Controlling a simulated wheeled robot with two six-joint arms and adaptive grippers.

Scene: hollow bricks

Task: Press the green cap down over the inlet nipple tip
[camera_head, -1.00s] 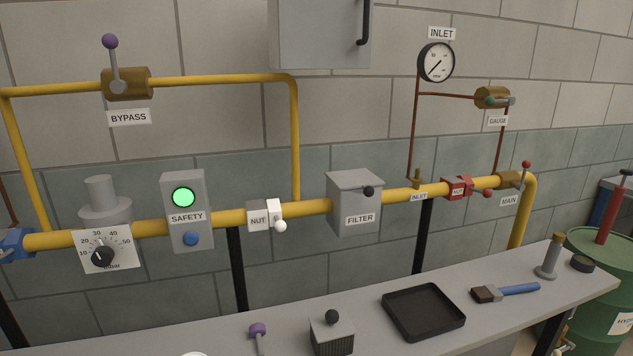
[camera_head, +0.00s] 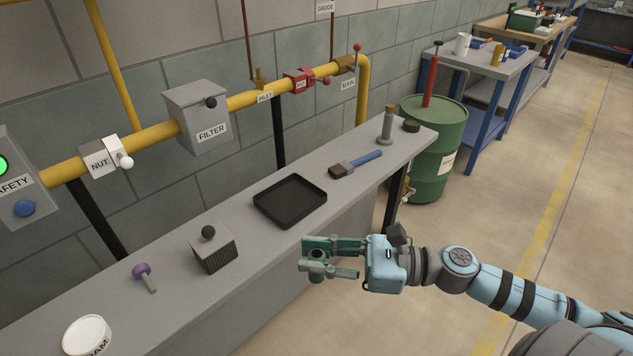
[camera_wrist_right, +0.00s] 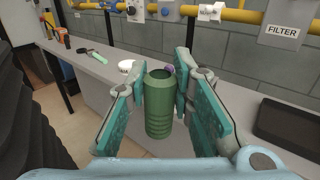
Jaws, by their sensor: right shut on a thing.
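My right gripper (camera_head: 332,258) is in front of the bench in the head view, its fingers pointing left. It is shut on the green cap (camera_wrist_right: 158,103), a ribbed dark green cylinder held upright between the fingers in the right wrist view. In the head view the cap (camera_head: 317,274) is mostly hidden by the fingers. The inlet nipple (camera_head: 260,78) is a small brass fitting on top of the yellow pipe, above the INLET label (camera_head: 265,97). It is far from the gripper, across the bench near the wall. My left gripper is not in view.
The grey bench (camera_head: 185,205) lies between my gripper and the pipe. On it are a black tray (camera_head: 290,222), a brush (camera_head: 355,164), a block with a knob (camera_head: 213,252) and a white tub (camera_head: 87,335). The filter box (camera_head: 197,118) juts from the pipe. A green drum (camera_head: 432,170) stands right.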

